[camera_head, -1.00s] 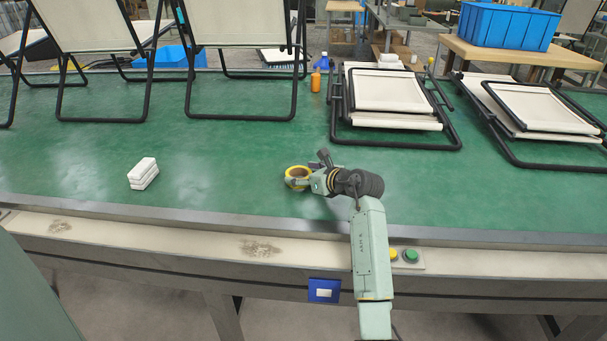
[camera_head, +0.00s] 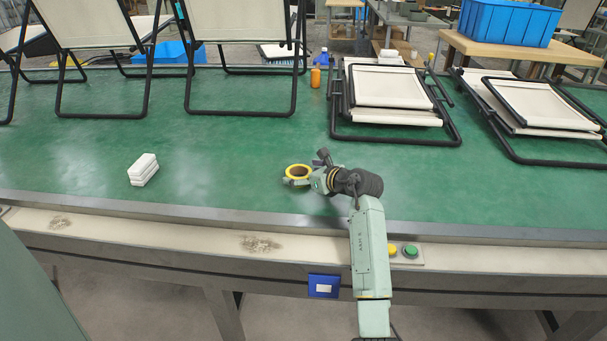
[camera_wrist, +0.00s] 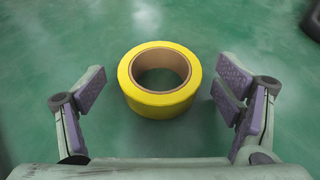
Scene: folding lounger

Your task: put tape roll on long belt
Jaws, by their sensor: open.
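The yellow tape roll (camera_head: 299,171) with a brown core lies flat on the green long belt (camera_head: 230,150), near its front edge. In the wrist view the tape roll (camera_wrist: 160,101) sits centred on the green belt surface (camera_wrist: 90,40), between and slightly ahead of the finger pads, with clear gaps on both sides. My gripper (camera_head: 303,181) is at the roll, coming from the right. In the wrist view my gripper (camera_wrist: 160,92) is open, and its fingers do not touch the roll.
A white stacked block (camera_head: 143,170) lies on the belt to the left. Folded loungers (camera_head: 392,100) lie at the back right, and upright frames stand at the back left. An orange bottle (camera_head: 315,77) stands behind. The belt around the roll is clear.

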